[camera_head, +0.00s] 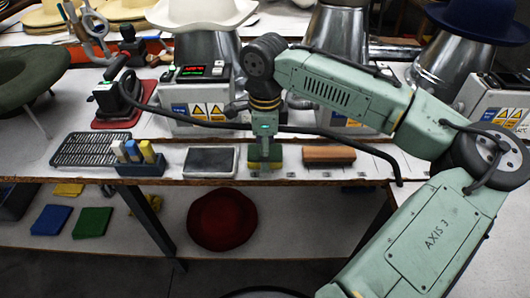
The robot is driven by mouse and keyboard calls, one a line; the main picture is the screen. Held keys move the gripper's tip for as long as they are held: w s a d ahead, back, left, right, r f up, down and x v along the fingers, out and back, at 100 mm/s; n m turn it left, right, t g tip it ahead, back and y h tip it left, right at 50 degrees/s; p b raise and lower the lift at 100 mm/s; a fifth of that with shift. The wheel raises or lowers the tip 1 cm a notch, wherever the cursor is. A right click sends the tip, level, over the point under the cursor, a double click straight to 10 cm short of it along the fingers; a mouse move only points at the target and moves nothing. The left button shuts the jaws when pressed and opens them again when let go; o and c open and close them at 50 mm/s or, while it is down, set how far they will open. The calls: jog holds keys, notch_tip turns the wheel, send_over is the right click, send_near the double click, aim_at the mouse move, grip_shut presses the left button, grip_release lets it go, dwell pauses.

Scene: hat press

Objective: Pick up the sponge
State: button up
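The sponge (277,172), yellow and green, sits near the front edge of the workbench, between a dark grey pad and a brown block. My gripper (265,170) points straight down over the sponge and covers its middle. Yellow-green parts of the sponge show on both sides of the fingers. The fingers are small here, and I cannot tell whether they are open or shut on the sponge, or whether it is lifted off the bench.
The grey pad (211,162) is close on the left and the brown block (329,155) close on the right. A holder with upright blocks (140,165) and a black rack (92,149) stand farther left. Metal hat presses (205,62) rise behind. A red hat (222,219) lies below.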

jog(key=shift+f, duration=0.55)
jog(key=c, duration=0.8)
jog(key=shift+r, duration=0.15)
jog(key=shift+r, duration=0.5)
notch_tip(320, 180, up, 2)
jog(key=shift+r+b, duration=0.15)
jog(key=shift+b, duration=0.5)
jog(key=s+r+b, duration=0.1)
jog(key=s+b, duration=0.2)
jog(key=s, duration=1.3)
jog(key=shift+r, duration=0.25)
